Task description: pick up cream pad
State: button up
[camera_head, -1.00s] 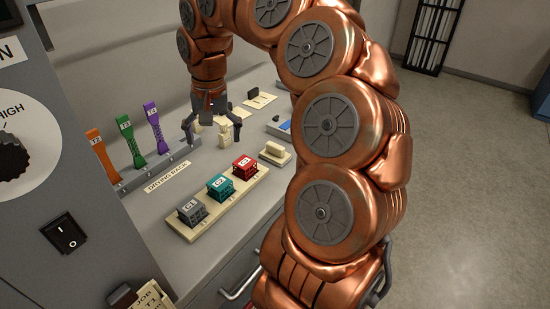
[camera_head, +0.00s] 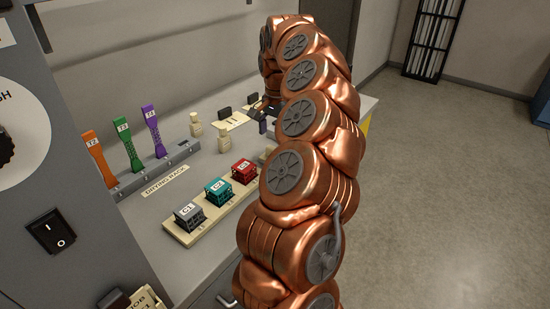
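A flat cream plate (camera_head: 236,121) with dark upright pieces lies farther back; I cannot tell for sure which of these is the pad. My gripper (camera_head: 264,119) is at the back right of the bench, near the right end of this plate. My copper arm hides most of it. Its dark parts show, but not whether the fingers are apart or hold anything.
A cream rack holds grey (camera_head: 188,216), teal (camera_head: 219,190) and red (camera_head: 244,170) cubes. Orange (camera_head: 101,159), green (camera_head: 129,143) and purple (camera_head: 154,130) tools stand in a drying rack (camera_head: 160,172). Two cream figures (camera_head: 196,125) (camera_head: 223,139) stand between. A switch panel is at left.

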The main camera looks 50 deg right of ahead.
jog(key=shift+w+a+f+p, duration=0.1)
jog(key=shift+f+p, duration=0.3)
jog(key=shift+f, duration=1)
jog(key=shift+w+a+f+p, duration=0.1)
jog(key=shift+f+p, duration=0.25)
jog(key=shift+f, duration=1.05)
jog(key=c, duration=1.2)
jog(key=shift+r, duration=0.15)
